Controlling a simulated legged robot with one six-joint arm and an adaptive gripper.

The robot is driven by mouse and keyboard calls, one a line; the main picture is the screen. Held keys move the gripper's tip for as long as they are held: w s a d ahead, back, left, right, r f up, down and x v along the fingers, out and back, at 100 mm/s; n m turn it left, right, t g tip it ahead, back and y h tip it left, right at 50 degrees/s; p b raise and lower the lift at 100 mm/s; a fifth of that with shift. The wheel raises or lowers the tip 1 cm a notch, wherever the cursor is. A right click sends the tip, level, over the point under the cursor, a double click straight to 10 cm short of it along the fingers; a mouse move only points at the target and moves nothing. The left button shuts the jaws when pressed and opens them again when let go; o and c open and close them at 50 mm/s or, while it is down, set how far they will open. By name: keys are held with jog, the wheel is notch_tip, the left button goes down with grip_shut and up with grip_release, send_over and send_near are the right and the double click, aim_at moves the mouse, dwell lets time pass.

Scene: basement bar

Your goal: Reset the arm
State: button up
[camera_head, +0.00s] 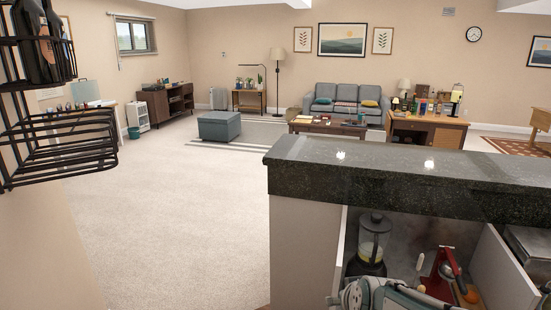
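Part of my arm (385,293) shows at the bottom edge, right of centre, as grey-green links with a rounded metal joint at the left end. It lies low in front of the open cabinet space under the dark stone counter (400,185). The rest of the arm is cut off by the frame. I cannot make out any fingertips or any held object.
A blender (373,243) and a red device (440,268) stand in the cabinet space close behind my arm. A black wire rack (60,135) with bottles juts in at upper left. Open carpet (180,220) lies left of the counter, with an ottoman (219,126) beyond.

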jog(key=s+r+m+g, duration=0.1)
jog(key=s+r, duration=0.5)
jog(key=s, duration=1.1)
jog(key=shift+s+d+g, duration=0.35)
jog(key=shift+s+g, duration=0.05)
jog(key=shift+g, duration=0.5)
